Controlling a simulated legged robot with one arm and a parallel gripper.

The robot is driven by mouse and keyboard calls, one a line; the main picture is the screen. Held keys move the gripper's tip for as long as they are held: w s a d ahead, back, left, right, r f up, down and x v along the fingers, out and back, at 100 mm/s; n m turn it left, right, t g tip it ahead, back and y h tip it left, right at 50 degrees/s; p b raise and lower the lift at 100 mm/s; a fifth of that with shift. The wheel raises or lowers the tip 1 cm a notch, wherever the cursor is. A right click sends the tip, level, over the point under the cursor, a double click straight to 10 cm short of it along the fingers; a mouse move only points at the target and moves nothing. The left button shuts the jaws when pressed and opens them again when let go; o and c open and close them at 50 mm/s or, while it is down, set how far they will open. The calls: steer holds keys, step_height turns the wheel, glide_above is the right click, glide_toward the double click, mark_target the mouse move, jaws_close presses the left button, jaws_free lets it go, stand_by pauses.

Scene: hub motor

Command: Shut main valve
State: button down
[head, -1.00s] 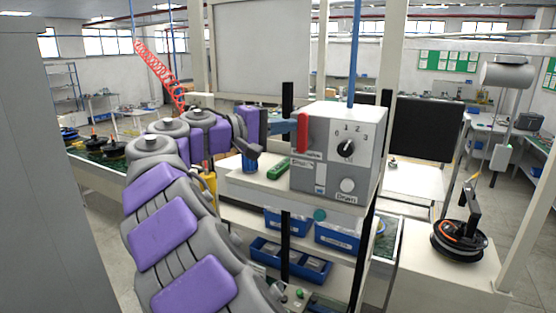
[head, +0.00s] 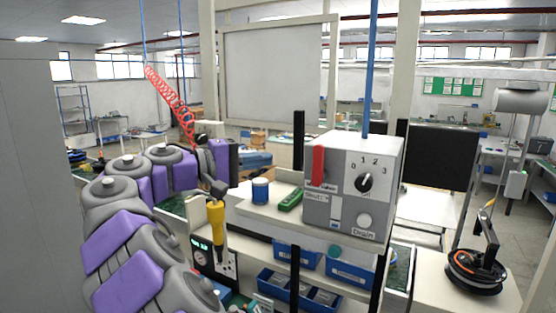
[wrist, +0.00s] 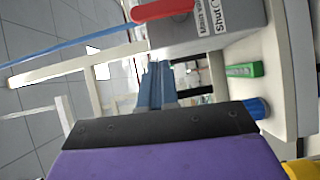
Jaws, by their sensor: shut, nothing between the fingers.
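The grey control box (head: 340,209) stands on the upper shelf of the bench. The main valve's red lever (head: 318,166) is on its left part and points upward. The lever also shows at the top of the wrist view (wrist: 162,9), beside labels reading "Main valve" and "Shut". My gripper (head: 262,159) is left of the box, apart from the lever, with its fingers pointing towards the right. In the wrist view its blue fingers (wrist: 155,84) are close together with nothing held. My wrist hides part of the bench behind it.
A blue can (head: 260,190) and a green block (head: 290,199) stand on the shelf left of the box. A yellow tool (head: 216,220) is below my wrist. The box has a black dial (head: 365,182). A red coiled hose (head: 168,102) hangs behind my arm.

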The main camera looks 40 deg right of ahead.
steer(key=w+a, duration=0.1)
steer(key=a, duration=0.4)
steer(key=s+d+f+n+y+b, duration=0.1)
steer(key=s+f+y+b, duration=0.45)
steer(key=f, duration=0.75)
steer(key=s+d+f+y+b, duration=0.2)
steer(key=s+f+b, duration=0.4)
steer(key=s+f, duration=0.6)
steer(key=s+a+f+y+b, duration=0.3)
steer(key=s+a+f, duration=0.2)
steer(key=f, duration=0.5)
steer(key=s+a+f+n+t+y+b, duration=0.1)
steer(key=s+a+f+y+b, duration=0.2)
steer(key=s+a+f, duration=0.3)
steer(key=s+a+f+y+b, duration=0.3)
steer(key=s+a+f, duration=0.3)
steer(key=a+f, duration=0.4)
step_height(320, 180, down, 6)
steer(key=shift+s+n+t+y, duration=0.15)
steer(key=shift+n+t+y, duration=0.15)
steer(key=shift+y, duration=0.05)
steer(key=shift+d, duration=0.15)
